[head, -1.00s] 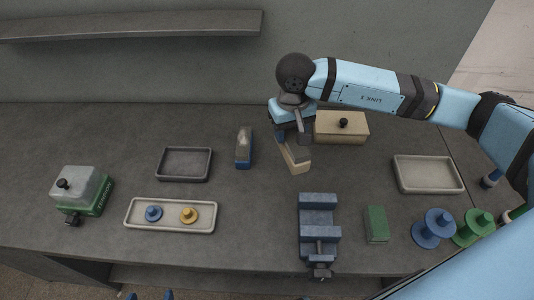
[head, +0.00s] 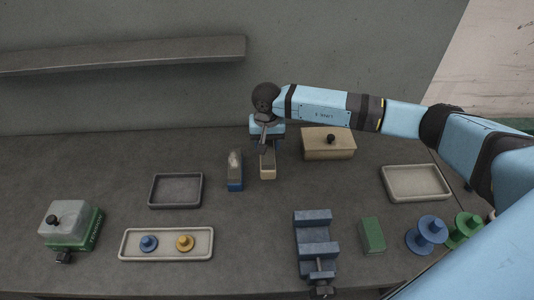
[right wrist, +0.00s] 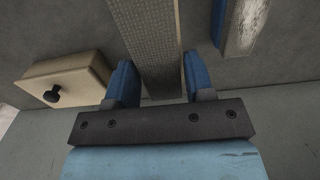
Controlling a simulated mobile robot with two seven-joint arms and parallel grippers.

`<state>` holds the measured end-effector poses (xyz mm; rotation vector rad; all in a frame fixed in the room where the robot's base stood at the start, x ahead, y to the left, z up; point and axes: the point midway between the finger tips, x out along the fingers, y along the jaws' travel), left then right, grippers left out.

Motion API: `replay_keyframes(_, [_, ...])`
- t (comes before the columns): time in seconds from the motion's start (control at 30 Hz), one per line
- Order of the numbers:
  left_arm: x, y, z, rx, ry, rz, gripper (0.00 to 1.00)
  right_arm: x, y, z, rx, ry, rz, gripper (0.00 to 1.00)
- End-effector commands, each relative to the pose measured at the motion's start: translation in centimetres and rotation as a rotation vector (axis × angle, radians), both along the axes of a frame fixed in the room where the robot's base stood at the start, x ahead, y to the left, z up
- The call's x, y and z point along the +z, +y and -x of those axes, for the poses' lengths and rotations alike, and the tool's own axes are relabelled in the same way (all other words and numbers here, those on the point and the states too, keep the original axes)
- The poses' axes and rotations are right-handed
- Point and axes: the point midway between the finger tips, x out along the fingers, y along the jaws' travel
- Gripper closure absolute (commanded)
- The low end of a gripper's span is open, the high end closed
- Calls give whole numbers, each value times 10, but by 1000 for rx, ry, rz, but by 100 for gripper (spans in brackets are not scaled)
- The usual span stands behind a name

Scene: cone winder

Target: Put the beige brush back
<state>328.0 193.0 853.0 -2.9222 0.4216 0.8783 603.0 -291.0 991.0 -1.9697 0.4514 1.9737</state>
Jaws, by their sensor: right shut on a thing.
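The beige brush (head: 268,172) is in my right gripper (head: 266,146), right of the blue brush (head: 235,172) and roughly parallel to it in the head view. The jaws are shut on it, and my gripper and wrist hide its far part. In the right wrist view its long grey textured face (right wrist: 150,40) runs between the two blue fingers of my right gripper (right wrist: 157,78). I cannot tell whether the brush touches the bench. My left gripper is not in view.
A beige lidded box (head: 328,146) stands close to the right of my right gripper. A dark empty tray (head: 176,205) lies left of the blue brush. A blue vise (head: 316,238) and green block (head: 372,235) are nearer the front.

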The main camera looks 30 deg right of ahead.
Motion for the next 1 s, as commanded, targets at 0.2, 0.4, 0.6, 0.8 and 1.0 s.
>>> replay_keyframes(0.2, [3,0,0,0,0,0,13,-17,0,0,0,0,0,78])
replay_keyframes(0.4, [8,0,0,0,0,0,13,-44,0,0,-2,3,-1,78])
replay_keyframes(0.6, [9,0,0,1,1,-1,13,-57,0,0,0,0,-1,78])
replay_keyframes(0.8, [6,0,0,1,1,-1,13,-59,0,0,0,-1,0,78])
replay_keyframes(1.0, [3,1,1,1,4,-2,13,-60,0,0,0,-1,0,29])
